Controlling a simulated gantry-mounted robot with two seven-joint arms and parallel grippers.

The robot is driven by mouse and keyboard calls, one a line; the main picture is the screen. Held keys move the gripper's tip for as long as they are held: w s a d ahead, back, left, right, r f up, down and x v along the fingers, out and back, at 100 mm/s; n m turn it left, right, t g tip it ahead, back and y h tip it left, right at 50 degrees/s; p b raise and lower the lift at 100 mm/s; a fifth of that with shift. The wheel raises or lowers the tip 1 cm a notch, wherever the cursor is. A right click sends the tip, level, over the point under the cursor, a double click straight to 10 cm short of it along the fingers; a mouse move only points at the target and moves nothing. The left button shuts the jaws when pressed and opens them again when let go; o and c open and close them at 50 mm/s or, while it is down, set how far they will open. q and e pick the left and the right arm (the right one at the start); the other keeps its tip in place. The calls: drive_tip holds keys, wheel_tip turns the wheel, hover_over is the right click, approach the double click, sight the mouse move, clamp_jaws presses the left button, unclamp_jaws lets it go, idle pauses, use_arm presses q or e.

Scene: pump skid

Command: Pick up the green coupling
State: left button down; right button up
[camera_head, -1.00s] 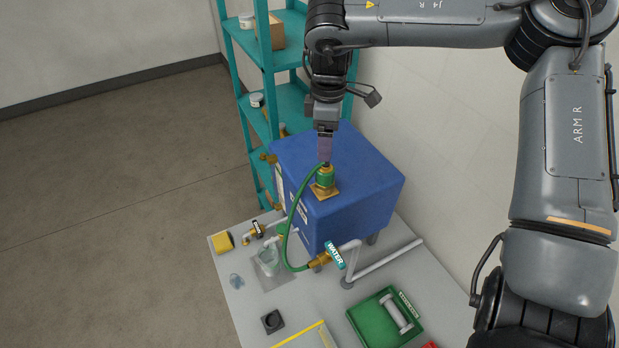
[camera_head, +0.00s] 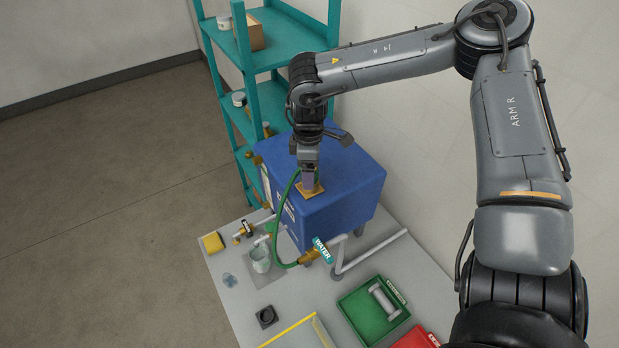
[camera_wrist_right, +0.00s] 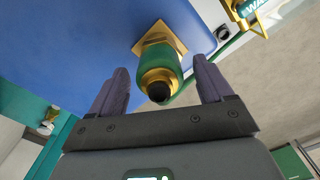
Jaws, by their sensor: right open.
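The green coupling (camera_wrist_right: 158,62), a green sleeve with brass ends, stands on a square brass plate (camera_wrist_right: 170,35) in the right wrist view. It is fixed on the blue tank (camera_head: 345,180). My right gripper (camera_wrist_right: 163,74) is open, with one purple finger on each side of the coupling and visible gaps between. In the head view my right gripper (camera_head: 308,183) is over the brass plate and hides most of the coupling. A green hose (camera_head: 276,234) runs from there down to the brass WATER fitting (camera_head: 313,252). My left gripper is not in view.
Teal shelves (camera_head: 242,86) stand behind the tank. White pipes run beside the tank.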

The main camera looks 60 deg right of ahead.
drive_tip(key=shift+f, duration=0.2)
drive_tip(key=c, duration=1.2)
drive_tip(key=shift+c, duration=0.2)
drive_tip(key=shift+r, duration=0.2)
drive_tip(key=shift+r, duration=0.55)
wheel_tip(320, 180, up, 27)
drive_tip(key=shift+w+d, duration=0.1)
